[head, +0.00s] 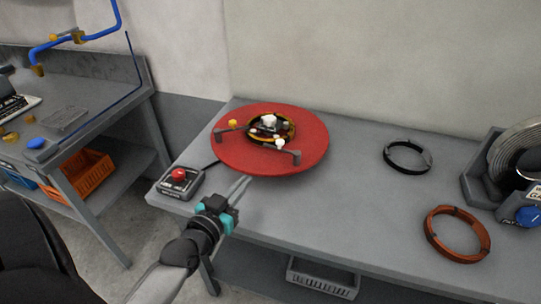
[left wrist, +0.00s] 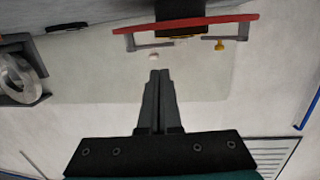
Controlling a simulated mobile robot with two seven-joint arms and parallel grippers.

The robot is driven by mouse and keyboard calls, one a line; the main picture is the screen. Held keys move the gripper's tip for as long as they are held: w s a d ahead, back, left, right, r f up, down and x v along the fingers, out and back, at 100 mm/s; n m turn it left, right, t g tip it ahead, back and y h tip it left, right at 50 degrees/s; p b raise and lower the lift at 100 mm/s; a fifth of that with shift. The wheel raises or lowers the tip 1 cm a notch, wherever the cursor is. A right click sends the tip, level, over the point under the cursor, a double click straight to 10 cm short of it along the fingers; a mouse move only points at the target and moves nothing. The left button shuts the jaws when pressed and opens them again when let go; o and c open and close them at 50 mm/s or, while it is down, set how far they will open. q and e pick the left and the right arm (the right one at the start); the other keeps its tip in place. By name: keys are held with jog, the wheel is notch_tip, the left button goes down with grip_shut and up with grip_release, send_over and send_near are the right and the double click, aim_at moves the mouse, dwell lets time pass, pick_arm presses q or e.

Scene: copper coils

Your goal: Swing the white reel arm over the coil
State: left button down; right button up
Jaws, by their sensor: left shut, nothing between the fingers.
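A thin grey arm with a white knob (head: 280,143) runs from a dark post (head: 297,157) at the plate's near right inward towards the coil. I cannot tell how far over the coil it reaches. A second arm with a yellow knob (head: 232,122) is at the left of the plate. My left gripper (head: 245,180) is shut and empty, just in front of the plate's near edge. In the left wrist view its fingertips (left wrist: 160,72) are apart from the white knob (left wrist: 153,56).
A control box (head: 180,187) with a red button stands left of my gripper. A black ring (head: 428,163), a copper ring (head: 432,236) and a grey spool holder (head: 475,183) are at the right. The bench between them and the plate is clear.

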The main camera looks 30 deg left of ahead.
aim_at(269, 165)
pick_arm(q)
jog(key=w, duration=0.4)
jog(key=w+a+f+b, duration=0.1)
jog(key=w, duration=0.8)
jog(key=shift+w+a+f+b, duration=0.2)
jog(key=shift+w+f+b, duration=0.15)
jog(key=shift+w+b, duration=0.05)
pick_arm(e)
jog(key=shift+w+f, duration=0.2)
jog(key=shift+f, duration=0.65)
jog(key=shift+f, duration=0.1)
